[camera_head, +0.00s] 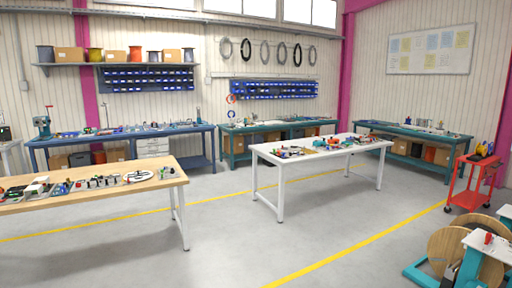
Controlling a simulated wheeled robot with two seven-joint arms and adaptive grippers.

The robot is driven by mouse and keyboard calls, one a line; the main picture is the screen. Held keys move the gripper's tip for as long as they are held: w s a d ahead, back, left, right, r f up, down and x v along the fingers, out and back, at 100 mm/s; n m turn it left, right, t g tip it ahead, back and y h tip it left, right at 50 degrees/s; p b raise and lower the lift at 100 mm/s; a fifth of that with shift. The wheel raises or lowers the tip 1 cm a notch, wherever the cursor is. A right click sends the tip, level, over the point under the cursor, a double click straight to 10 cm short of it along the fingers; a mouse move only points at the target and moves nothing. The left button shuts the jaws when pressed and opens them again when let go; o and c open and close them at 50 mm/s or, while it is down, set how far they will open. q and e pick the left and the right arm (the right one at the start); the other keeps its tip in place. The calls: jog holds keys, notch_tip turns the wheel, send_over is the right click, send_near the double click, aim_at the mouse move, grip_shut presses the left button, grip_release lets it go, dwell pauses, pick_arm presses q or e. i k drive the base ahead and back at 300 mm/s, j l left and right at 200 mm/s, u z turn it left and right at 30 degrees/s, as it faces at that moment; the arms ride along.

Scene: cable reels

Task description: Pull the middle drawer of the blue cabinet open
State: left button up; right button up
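I cannot make out a blue cabinet with drawers in the head view. A small whitish drawer unit (152,146) hangs under the blue workbench (191,130) at the back left; its drawers look shut, but it is small and far off. Neither of my grippers is in view, so nothing shows of what they hold.
A wooden-topped table (80,198) stands at left and a white table (283,163) in the middle, both with loose items. A red cart (467,184) and wooden reels (447,246) on teal stands are at right. Grey floor between the tables is clear.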

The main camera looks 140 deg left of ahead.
aim_at(142, 150)
jog(key=u, duration=5.35)
jog(key=i+z, duration=0.1)
jog(key=i, duration=0.65)
jog(key=i+z, duration=0.15)
jog(key=i, duration=0.65)
jog(key=i+z, duration=0.1)
jog(key=i, duration=0.65)
jog(key=i+j+z, duration=0.15)
jog(key=i, duration=0.6)
jog(key=i+l+z, duration=0.2)
jog(key=i+z, duration=0.15)
jog(key=i, duration=0.85)
jog(key=i+j+z, duration=0.15)
jog(key=i+z, duration=0.25)
jog(key=i, duration=0.8)
jog(key=i+j+u, duration=0.1)
jog(key=i+u, duration=0.2)
jog(key=i, duration=0.25)
jog(key=i+u, duration=0.3)
jog(key=i, duration=0.25)
jog(key=i+l+u, duration=0.1)
jog(key=i+u, duration=0.2)
jog(key=i, duration=0.25)
jog(key=i+l+u, duration=0.3)
jog(key=i, duration=0.25)
jog(key=i+u, duration=0.2)
jog(key=i, duration=1.75)
